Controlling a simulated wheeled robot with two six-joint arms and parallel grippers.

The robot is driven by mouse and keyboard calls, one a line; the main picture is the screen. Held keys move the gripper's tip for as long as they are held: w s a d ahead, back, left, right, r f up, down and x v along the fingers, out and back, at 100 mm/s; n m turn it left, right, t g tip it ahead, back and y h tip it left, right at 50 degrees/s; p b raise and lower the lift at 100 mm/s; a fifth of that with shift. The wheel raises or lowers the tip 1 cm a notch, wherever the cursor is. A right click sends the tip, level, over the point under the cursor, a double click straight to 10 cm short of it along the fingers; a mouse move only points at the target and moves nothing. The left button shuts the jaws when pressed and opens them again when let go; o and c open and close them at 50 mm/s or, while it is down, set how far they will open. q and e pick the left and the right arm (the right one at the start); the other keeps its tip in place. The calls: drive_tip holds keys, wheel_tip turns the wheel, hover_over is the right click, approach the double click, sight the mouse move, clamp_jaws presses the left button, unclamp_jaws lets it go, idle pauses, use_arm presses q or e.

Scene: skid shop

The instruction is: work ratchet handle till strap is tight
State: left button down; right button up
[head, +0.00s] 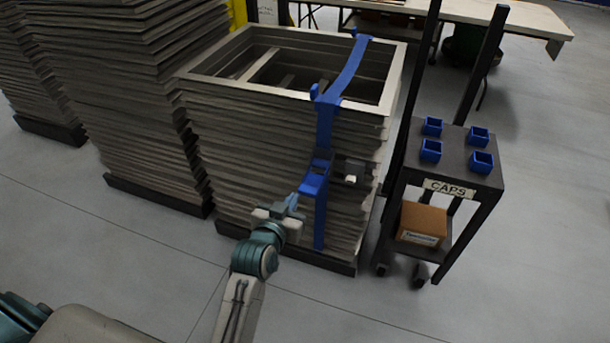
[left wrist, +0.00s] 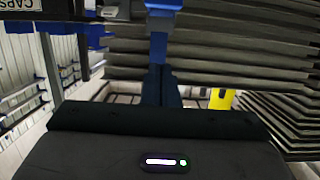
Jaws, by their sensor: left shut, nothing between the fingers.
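A blue strap (head: 345,75) runs over the top of a stack of grey frames (head: 250,150) and down its front side. A ratchet (head: 320,168) with a blue handle (head: 312,184) sits on the strap partway down that side, the handle sticking out toward me. My left gripper (head: 293,203) is shut and empty, with its tips at or just below the handle's outer end; I cannot tell whether they touch. In the left wrist view the strap (left wrist: 158,48) hangs before the stack, and the ratchet is not clear. My right gripper is not in view.
A dark cart (head: 455,160) marked CAPS stands close to the right of the stack, with several blue caps on top and a cardboard box (head: 423,224) below. Other tall stacks (head: 130,90) stand to the left. The floor in front is clear.

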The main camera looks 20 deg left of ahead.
use_arm(q)
drive_tip(key=shift+r, duration=0.2)
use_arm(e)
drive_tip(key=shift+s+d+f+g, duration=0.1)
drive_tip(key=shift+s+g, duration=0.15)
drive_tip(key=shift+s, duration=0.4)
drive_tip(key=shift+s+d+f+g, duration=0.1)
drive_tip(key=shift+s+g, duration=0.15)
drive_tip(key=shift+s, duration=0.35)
use_arm(q)
hover_over(304, 191)
drive_tip(key=v, duration=0.2)
wheel_tip(304, 191, down, 3)
drive_tip(key=shift+w+d+f+p, duration=0.15)
drive_tip(key=shift+d+f+p, duration=0.05)
drive_tip(key=shift+f, duration=0.4)
drive_tip(key=shift+w+d+f+p, duration=0.15)
drive_tip(key=shift+d+f+p, duration=0.05)
drive_tip(key=shift+f, duration=0.35)
drive_tip(key=shift+s+f, duration=0.1)
drive_tip(key=shift+f, duration=0.65)
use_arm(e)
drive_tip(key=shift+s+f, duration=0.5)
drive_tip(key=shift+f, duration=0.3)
use_arm(q)
drive_tip(key=shift+f, duration=0.1)
